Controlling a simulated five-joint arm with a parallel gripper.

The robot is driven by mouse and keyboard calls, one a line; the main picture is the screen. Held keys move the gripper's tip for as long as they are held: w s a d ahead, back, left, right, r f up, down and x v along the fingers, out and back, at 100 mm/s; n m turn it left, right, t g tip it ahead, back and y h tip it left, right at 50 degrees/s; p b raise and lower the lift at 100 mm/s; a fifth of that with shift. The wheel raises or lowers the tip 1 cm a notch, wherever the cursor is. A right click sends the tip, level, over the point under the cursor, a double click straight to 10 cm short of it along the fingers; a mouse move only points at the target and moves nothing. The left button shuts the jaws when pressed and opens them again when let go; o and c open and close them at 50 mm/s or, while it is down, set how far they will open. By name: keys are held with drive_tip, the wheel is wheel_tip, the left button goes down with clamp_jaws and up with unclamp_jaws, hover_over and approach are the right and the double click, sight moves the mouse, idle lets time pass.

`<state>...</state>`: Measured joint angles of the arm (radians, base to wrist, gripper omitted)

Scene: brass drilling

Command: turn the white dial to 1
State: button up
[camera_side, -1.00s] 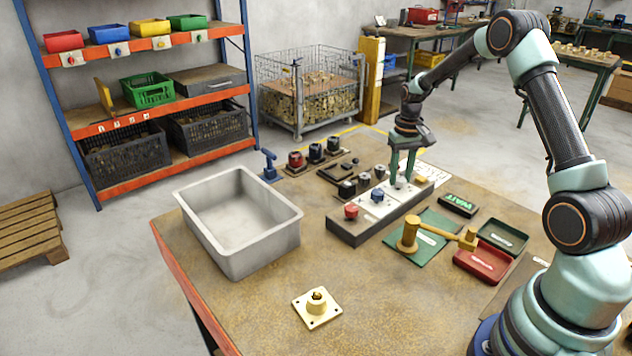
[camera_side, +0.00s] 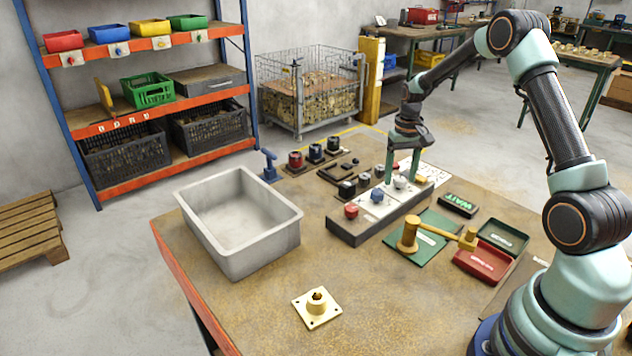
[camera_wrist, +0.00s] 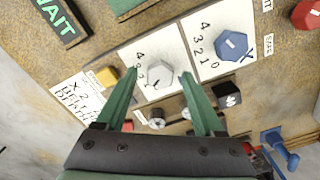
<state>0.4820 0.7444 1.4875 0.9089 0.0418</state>
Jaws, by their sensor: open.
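The white dial (camera_wrist: 160,74) sits on a white plate (camera_wrist: 140,55) with numbers, on the control box. In the side view the white dial (camera_side: 400,182) shows between the fingers. My gripper (camera_wrist: 157,76) is open, with one green finger on each side of the dial; I cannot tell whether either finger touches it. In the side view my gripper (camera_side: 402,180) points straight down at the far end of the box. The blue dial (camera_wrist: 232,45) is beside it on its own numbered plate, and it also shows in the side view (camera_side: 377,195). The white dial's exact setting is hard to read.
A red dial (camera_side: 351,211) is at the box's near end. A yellow button (camera_wrist: 107,76) is beside the white plate. A WAIT sign (camera_side: 458,205), a mallet (camera_side: 411,232) and a grey tub (camera_side: 240,270) stand nearby. Dark knobs and blocks line the far side.

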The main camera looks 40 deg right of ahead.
sight(400, 178)
wheel_tip(400, 178, up, 12)
idle(0.6)
drive_tip(key=shift+r, duration=0.15)
drive_tip(key=s+a+r+n+t, duration=0.2)
drive_tip(key=s+a+r, duration=0.2)
drive_tip(key=a, duration=0.5)
drive_tip(key=s+a+r+n+t, duration=0.2)
drive_tip(key=s+a+r, duration=0.3)
drive_tip(key=a, duration=0.3)
drive_tip(key=s+a+f+n+t, duration=0.1)
drive_tip(key=s+a+f+n, duration=0.1)
drive_tip(key=s+a, duration=0.3)
drive_tip(key=shift+s+a+t, duration=0.25)
drive_tip(key=shift+t, duration=0.05)
